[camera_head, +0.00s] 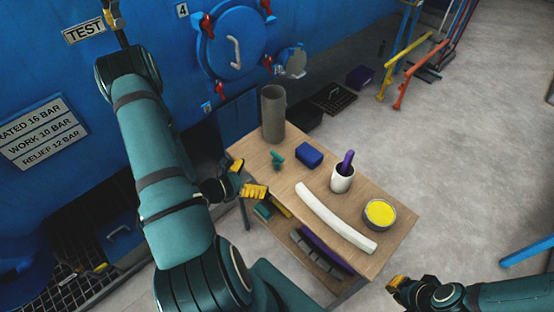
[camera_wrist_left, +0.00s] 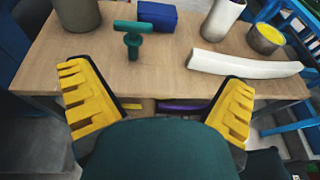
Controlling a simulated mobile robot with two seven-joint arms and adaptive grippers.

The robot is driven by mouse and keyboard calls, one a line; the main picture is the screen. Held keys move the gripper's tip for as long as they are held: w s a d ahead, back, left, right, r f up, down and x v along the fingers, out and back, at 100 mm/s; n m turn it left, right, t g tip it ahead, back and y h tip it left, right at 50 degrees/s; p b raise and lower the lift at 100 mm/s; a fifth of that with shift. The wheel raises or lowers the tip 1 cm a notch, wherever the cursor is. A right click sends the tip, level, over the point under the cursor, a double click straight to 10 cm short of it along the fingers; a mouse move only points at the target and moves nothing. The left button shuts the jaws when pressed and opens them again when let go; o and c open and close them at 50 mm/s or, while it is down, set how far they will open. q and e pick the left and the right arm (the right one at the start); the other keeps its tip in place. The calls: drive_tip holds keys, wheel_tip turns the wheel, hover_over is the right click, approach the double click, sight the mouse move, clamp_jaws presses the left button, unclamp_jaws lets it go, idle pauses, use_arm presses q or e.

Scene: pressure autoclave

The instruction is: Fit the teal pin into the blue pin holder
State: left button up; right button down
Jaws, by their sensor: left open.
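The teal pin (camera_head: 277,159) is on the wooden table, a T-shaped piece with a crossbar on top. In the left wrist view the teal pin (camera_wrist_left: 134,39) appears upright. The blue pin holder (camera_head: 309,154) is a small blue block just right of the pin; it also shows behind the pin in the left wrist view (camera_wrist_left: 157,14). My left gripper (camera_head: 246,180) is open and empty at the table's near left edge, short of the pin; its yellow fingers spread wide in the wrist view (camera_wrist_left: 157,78). My right gripper (camera_head: 398,284) is off the table at lower right; its opening is unclear.
A grey cylinder (camera_head: 273,115) stands at the table's far left corner. A white cup (camera_head: 342,181) holds a purple item (camera_head: 346,162). A long white bar (camera_head: 335,219) lies along the front, beside a bowl with yellow contents (camera_head: 380,213). The blue autoclave (camera_head: 235,45) stands behind.

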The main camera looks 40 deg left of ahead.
sight(275, 157)
use_arm(q)
drive_tip(key=shift+n+t+y, duration=0.3)
drive_tip(key=shift+n+y, duration=0.2)
drive_tip(key=shift+y, duration=0.4)
drive_tip(key=a+x, duration=0.1)
drive_tip(key=x, duration=0.7)
drive_tip(key=a+b+x, duration=0.1)
drive_tip(key=x, duration=0.4)
drive_tip(key=shift+a+f, duration=0.15)
drive_tip(key=shift+a, duration=0.2)
drive_tip(key=c, duration=1.3)
